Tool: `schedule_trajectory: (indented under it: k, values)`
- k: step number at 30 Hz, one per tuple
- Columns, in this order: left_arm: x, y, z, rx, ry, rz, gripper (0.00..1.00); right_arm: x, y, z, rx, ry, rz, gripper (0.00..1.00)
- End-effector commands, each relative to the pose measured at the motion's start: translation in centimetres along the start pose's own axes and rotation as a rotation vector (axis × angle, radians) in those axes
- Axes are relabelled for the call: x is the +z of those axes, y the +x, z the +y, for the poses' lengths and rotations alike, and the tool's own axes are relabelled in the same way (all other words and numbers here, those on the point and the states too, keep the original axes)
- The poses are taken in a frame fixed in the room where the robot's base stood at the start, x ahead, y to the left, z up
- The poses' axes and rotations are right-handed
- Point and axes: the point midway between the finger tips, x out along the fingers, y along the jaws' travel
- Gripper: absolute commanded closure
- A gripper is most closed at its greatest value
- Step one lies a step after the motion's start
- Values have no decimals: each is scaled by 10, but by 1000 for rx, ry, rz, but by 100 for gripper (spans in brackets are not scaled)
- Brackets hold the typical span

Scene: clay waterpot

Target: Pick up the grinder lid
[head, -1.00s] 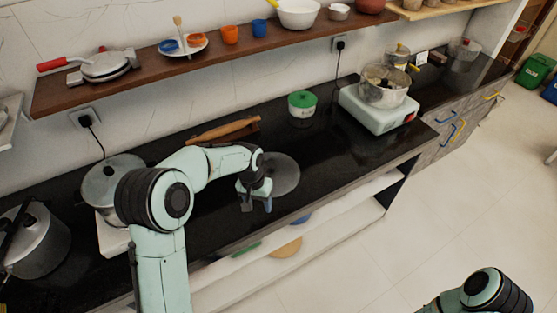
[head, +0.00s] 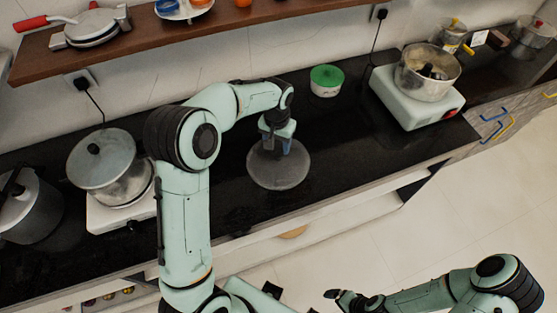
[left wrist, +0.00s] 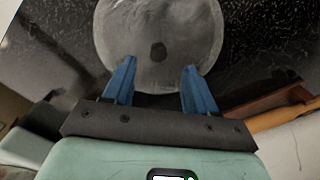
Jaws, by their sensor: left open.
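The grinder lid (head: 279,173) looks like a flat grey, glassy disc lying on the black counter. In the left wrist view the lid (left wrist: 160,22) has a small dark knob in its middle. My left gripper (head: 275,151) points down over the lid's far part in the head view. In the left wrist view its blue fingers (left wrist: 160,68) are apart, with nothing between them, over the lid's edge and short of the knob. My right gripper (head: 345,298) is low in the head view, away from the counter; its jaws are too small to read.
A grinder (head: 420,88) with a steel pot stands to the right, and a green-lidded tub (head: 326,81) behind the lid. A lidded pot (head: 103,165) is to the left. A wooden shelf (head: 180,35) runs above. A wooden rod (left wrist: 280,116) lies near the left gripper. Counter right of the lid is clear.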

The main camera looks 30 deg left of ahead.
Motion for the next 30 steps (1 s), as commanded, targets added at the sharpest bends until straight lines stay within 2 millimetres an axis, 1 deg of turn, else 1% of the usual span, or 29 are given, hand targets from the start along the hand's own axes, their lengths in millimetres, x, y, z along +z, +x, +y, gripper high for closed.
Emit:
schedule_trajectory:
  k: [1,5,7,12,15,18,24,26,27,29,30]
  values:
    - [0,6,0,0,0,-2,43,0,0,0,0,0,0,5]
    - [0,12,0,0,0,-1,43,0,0,0,0,0,0,5]
    - [-1,19,1,0,1,-1,43,-1,-1,-1,0,-1,1,5]
    - [-2,46,1,0,1,-2,43,-2,-3,-2,-1,-1,3,5]
    - [-2,57,1,0,2,-1,43,-2,-3,-2,-1,-1,3,5]
    - [-2,62,1,0,2,0,43,-2,-3,-2,-1,-1,3,5]
    - [-3,62,1,0,1,1,43,-2,-3,-2,-1,-1,3,5]
    - [-3,62,1,0,1,1,63,-2,-3,-2,-1,-1,3,5]
    - [-3,62,1,0,1,1,76,-2,-3,-2,-1,-1,3,5]
    - [-3,62,1,0,1,1,96,-2,-3,-2,-1,-1,3,5]
    - [-3,62,1,0,1,1,100,-2,-3,-2,-1,-1,3,5]
